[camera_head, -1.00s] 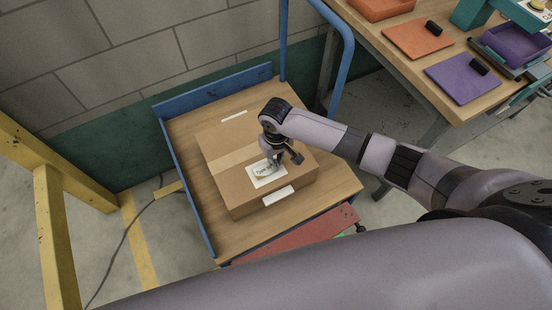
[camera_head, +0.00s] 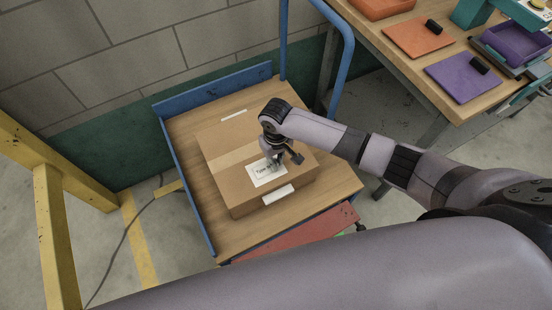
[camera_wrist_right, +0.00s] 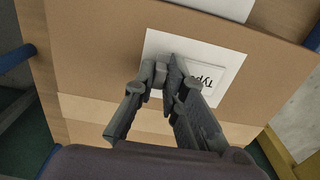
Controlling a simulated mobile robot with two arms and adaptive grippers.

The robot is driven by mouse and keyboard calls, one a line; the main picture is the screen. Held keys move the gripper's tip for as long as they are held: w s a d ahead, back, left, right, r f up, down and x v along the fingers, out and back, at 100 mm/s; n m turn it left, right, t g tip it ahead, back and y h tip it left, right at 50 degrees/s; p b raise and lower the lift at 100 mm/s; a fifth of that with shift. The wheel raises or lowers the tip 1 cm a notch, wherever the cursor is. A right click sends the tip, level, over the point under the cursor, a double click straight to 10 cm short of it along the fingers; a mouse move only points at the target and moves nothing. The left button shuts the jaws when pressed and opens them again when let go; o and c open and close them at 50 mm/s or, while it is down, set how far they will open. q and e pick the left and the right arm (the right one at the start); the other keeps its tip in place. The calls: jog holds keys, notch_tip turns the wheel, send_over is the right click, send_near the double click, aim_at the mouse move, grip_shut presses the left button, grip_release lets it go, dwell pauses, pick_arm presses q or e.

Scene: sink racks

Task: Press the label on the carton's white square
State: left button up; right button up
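The brown carton (camera_head: 230,185) lies on the wooden deck of a cart. Its top carries a white square (camera_head: 253,182), also in the right wrist view (camera_wrist_right: 156,45). A white label (camera_wrist_right: 213,72) with black print starting "Type" lies on the square, apparently flat and slightly askew. In the head view the label (camera_head: 262,170) is partly hidden by my right gripper (camera_head: 277,166). In the wrist view my right gripper (camera_wrist_right: 162,72) has its fingertips close together, over the label's edge, at or just above the surface; contact is unclear. My left gripper is out of view.
The cart deck (camera_head: 335,190) has a blue rail (camera_head: 215,90) at the back. Another white patch (camera_head: 278,194) is on the carton's near side. A yellow frame (camera_head: 55,235) stands left. A workbench (camera_head: 385,30) with orange and purple items is at upper right.

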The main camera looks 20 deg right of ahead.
jog(key=o, duration=0.4)
jog(key=shift+o, duration=0.2)
jog(key=shift+r, duration=0.1)
notch_tip(320, 180, up, 12)
dwell(0.4)
